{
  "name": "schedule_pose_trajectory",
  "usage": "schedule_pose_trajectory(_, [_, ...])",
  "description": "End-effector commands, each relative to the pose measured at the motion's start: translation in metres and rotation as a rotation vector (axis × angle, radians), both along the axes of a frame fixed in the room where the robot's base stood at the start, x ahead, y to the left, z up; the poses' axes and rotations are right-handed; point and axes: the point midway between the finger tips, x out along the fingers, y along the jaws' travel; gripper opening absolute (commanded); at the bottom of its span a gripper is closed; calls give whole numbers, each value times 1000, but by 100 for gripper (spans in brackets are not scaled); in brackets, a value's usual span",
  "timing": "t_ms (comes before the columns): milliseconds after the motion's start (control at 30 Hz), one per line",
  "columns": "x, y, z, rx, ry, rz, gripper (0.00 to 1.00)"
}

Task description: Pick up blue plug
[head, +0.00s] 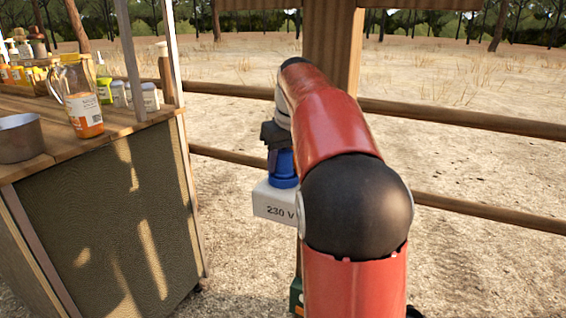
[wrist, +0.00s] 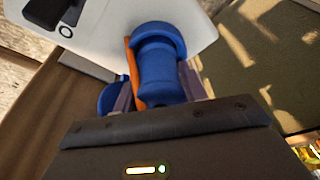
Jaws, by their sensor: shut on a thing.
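The blue plug (head: 282,166) shows in the head view between my gripper and a white box marked "230 V" (head: 268,202). In the wrist view the blue plug (wrist: 157,68) lies between the fingers of my gripper (wrist: 160,88), which are shut on it. Its far end, a wider blue ring, is against the white box (wrist: 196,22); I cannot tell how far it sits in a socket. A further blue part (wrist: 113,96) shows at the left, partly hidden behind my gripper. In the head view my arm hides the right side of the box.
A wooden post (head: 332,45) and fence rails (head: 480,121) stand behind my arm. Open sandy ground lies beyond.

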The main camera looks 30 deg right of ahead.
Motion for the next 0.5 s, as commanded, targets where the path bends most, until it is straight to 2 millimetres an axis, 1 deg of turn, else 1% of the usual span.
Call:
schedule_pose_trajectory(167, [1,0,16,-1,-3,0,11])
schedule_pose_trajectory(267, [-4,-3,12,35,-45,-4,11])
schedule_pose_trajectory(500, [-13,-10,10,162,-207,-5,11])
